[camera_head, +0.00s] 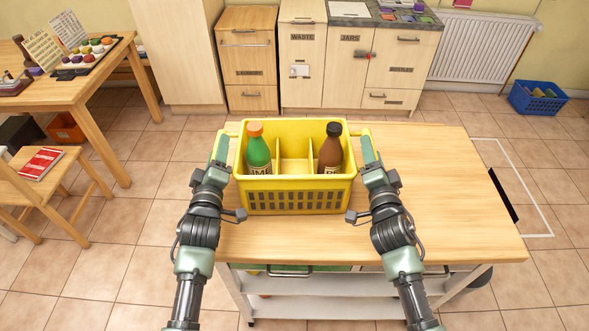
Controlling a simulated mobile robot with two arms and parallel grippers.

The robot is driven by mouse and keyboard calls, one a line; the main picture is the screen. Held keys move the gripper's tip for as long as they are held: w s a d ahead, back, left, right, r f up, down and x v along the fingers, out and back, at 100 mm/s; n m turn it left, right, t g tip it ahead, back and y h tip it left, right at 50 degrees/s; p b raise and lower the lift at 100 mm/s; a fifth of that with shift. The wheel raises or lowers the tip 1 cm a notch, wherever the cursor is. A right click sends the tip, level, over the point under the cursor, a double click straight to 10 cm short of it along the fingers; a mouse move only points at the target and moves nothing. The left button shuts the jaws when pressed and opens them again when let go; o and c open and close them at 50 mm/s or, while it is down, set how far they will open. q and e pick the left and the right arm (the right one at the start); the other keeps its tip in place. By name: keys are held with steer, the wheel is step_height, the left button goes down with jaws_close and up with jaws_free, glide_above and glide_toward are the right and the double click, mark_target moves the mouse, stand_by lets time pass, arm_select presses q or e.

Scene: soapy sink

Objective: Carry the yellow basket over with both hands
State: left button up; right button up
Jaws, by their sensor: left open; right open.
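The yellow basket (297,200) stands upright on the wooden top of a trolley in front of me. It holds a green bottle with an orange cap (257,150) on the left and a brown bottle with a dark cap (331,150) on the right, with yellow dividers between them. My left gripper (223,146) is open at the basket's left side, by its left handle. My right gripper (370,147) is open at the right side, by the right handle. I cannot tell whether either one touches the handles.
The trolley top (455,215) is bare to the right of the basket. Labelled cabinets (330,65) stand behind. A table (75,95) and a chair with a red book (40,163) are at the left. A blue crate (537,97) sits on the floor at right.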

arm_select(q)
jaws_close()
arm_select(e)
jaws_close()
arm_select(q)
steer(key=shift+s+f, duration=0.1)
stand_by(0.9)
